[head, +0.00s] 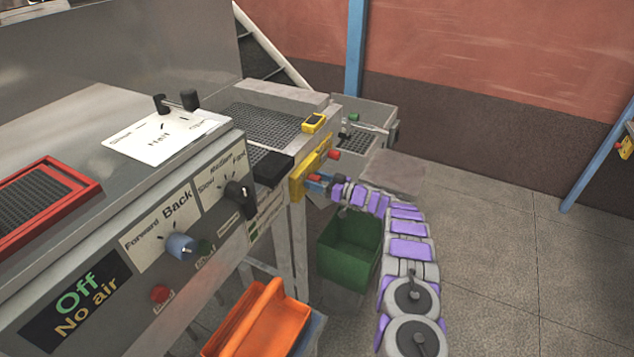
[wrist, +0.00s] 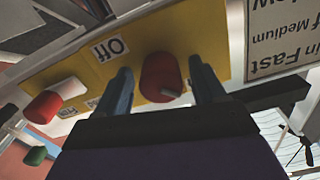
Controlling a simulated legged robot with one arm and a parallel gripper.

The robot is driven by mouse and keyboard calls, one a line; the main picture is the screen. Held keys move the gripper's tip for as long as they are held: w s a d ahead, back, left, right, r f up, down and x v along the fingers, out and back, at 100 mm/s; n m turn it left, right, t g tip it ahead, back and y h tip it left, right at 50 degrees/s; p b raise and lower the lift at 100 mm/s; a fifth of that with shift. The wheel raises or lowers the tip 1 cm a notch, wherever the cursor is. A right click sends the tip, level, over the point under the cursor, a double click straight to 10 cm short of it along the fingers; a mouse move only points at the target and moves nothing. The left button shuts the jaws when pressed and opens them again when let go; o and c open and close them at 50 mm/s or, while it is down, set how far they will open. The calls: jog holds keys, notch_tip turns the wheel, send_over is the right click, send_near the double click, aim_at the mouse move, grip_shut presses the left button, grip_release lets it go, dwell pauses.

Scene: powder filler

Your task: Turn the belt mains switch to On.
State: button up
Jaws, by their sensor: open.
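The belt mains switch is a red knob (wrist: 160,75) on a yellow panel (wrist: 212,50), which also shows in the head view (head: 298,183) on the side of the conveyor. An upside-down "Off" label (wrist: 110,47) is beside the knob in the wrist view. A pale mark shows on the knob's lower edge; which setting it points to, I cannot tell. My gripper (wrist: 163,90) is open, its two blue fingers on either side of the knob with small visible gaps. In the head view my gripper (head: 318,182) is at the panel, and the knob is mostly hidden.
The grey control box (head: 170,240) is left of my arm. A green bin (head: 348,250) and an orange crate (head: 258,318) are below. Floor at right is clear.

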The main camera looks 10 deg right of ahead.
jog(key=shift+d, duration=0.15)
jog(key=shift+c, duration=0.3)
jog(key=shift+a, duration=0.2)
jog(key=c, duration=1)
jog(key=shift+m+b, duration=0.3)
jog(key=shift+m, duration=0.1)
jog(key=m+b, duration=0.1)
jog(key=m, duration=0.2)
jog(key=shift+b, duration=0.35)
jog(key=m+b, duration=0.2)
jog(key=m, duration=0.3)
jog(key=shift+d+b, duration=0.1)
jog(key=shift+b, duration=0.3)
jog(key=m+b, duration=0.1)
jog(key=m, duration=0.4)
jog(key=shift+d+m, duration=0.1)
jog(key=shift+m, duration=1.9)
jog(key=shift+f+m, duration=0.1)
jog(key=shift+m, duration=0.2)
